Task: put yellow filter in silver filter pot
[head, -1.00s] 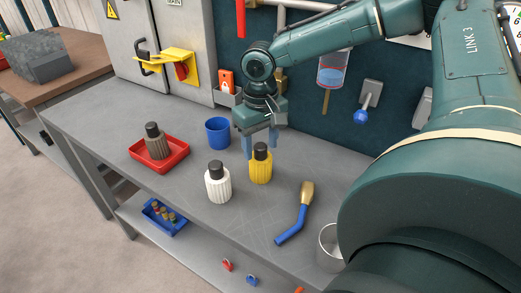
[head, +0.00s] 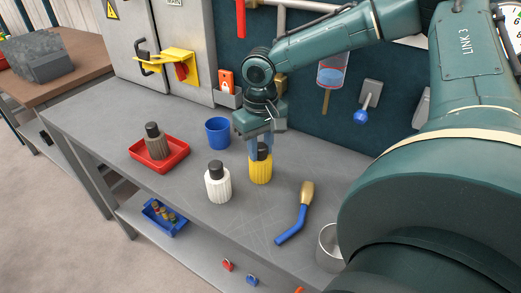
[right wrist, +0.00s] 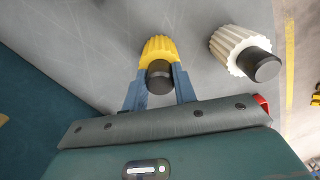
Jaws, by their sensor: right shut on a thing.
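The yellow filter (head: 261,171) stands upright on the grey workbench, with a black cap on top. My right gripper (head: 260,150) comes down over it from behind and is shut on it near the cap. In the right wrist view the yellow filter (right wrist: 158,50) sits between the two blue fingers (right wrist: 160,88). The silver filter pot (head: 329,247) stands at the bench's front right, partly hidden behind my large arm link. Its inside is hardly visible. My left gripper is not in view.
A white filter (head: 218,185) stands just left of the yellow one; it also shows in the right wrist view (right wrist: 236,45).

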